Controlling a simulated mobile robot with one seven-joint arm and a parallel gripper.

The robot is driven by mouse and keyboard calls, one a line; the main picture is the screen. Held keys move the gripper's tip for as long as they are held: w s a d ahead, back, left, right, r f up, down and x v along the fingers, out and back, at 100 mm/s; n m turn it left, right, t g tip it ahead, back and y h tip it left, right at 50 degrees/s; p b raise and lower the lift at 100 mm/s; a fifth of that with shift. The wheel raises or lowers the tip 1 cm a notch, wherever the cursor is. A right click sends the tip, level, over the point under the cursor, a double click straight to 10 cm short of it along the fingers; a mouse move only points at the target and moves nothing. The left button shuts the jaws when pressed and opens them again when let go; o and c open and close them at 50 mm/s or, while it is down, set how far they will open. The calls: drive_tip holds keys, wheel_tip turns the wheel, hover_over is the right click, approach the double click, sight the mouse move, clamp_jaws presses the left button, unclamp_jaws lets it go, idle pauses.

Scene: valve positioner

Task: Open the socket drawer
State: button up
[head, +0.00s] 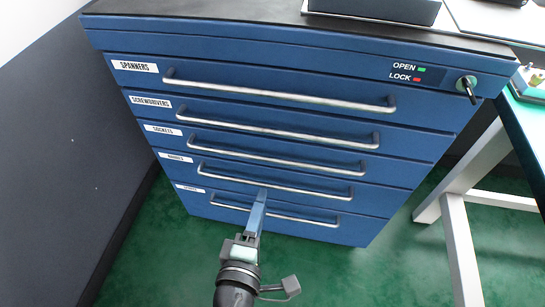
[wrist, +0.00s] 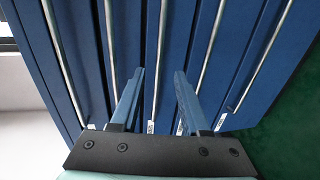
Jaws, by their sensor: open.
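The sockets drawer is the third from the top of the blue cabinet (head: 300,45). Its SOCKETS label (head: 163,130) is at the left, and its long silver handle (head: 275,158) runs across the front. The drawer looks closed, flush with the others. My gripper (head: 263,191) has its tips just below this handle in the head view, across the fourth handle. In the wrist view my open gripper (wrist: 159,73) has one blue finger on each side of the third handle (wrist: 160,60). Nothing is held; the tips look short of the bar, though the exact gap is unclear.
A knob with a black lever (head: 466,88) sits at the cabinet's upper right, beside OPEN and LOCK marks (head: 405,72). Other handles lie close above and below. A white-legged bench (head: 455,215) stands right, a dark grey panel (head: 60,160) left. Green floor in front is clear.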

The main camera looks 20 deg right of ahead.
sight(274, 162)
drive_tip(key=b+x, duration=0.1)
drive_tip(key=x, duration=1.1)
drive_tip(key=shift+w+d+b, duration=0.25)
drive_tip(key=shift+w+b, duration=0.1)
drive_tip(key=shift+b, duration=0.05)
drive_tip(key=shift+c, duration=0.3)
clamp_jaws()
idle(0.4)
